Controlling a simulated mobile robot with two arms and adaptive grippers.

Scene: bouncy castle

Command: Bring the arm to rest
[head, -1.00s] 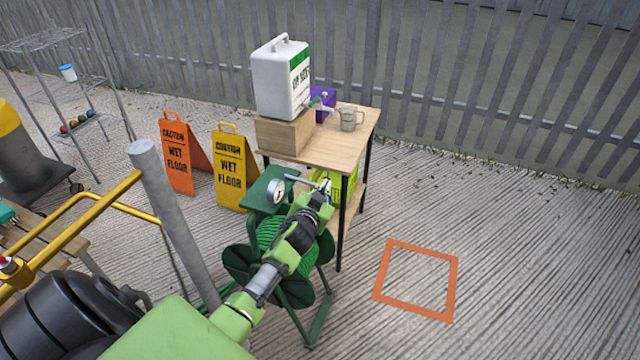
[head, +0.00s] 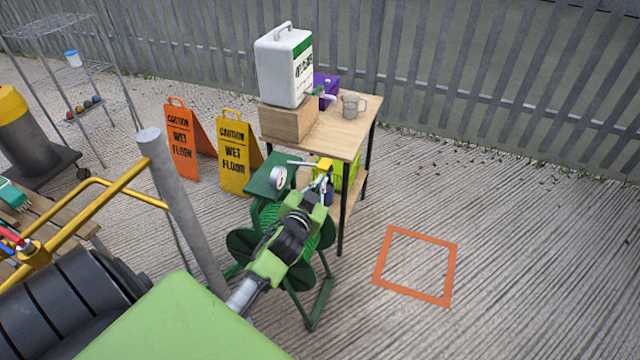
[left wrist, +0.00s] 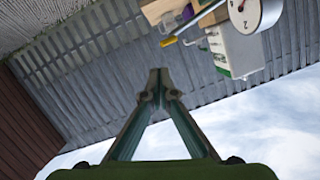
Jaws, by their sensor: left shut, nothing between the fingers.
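My left arm comes in from the bottom left in the head view, and its green and black wrist is in front of the green hose reel. My left gripper (left wrist: 160,82) is shut and empty, its fingers meeting at the tips in the left wrist view. In the head view the gripper is small and partly hidden by the wrist, near the pressure gauge (head: 278,177) and the table's front edge. The gauge also shows at the top right of the left wrist view (left wrist: 252,10). My right gripper is not in view.
The hose reel (head: 242,245) stands before a wooden table (head: 335,140) with a white dispenser (head: 285,70) and a glass jug (head: 352,106). Two wet-floor signs (head: 183,140) (head: 232,155) stand left. Floor around the orange square (head: 378,262) is clear. A grey post (head: 180,215) is near my arm.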

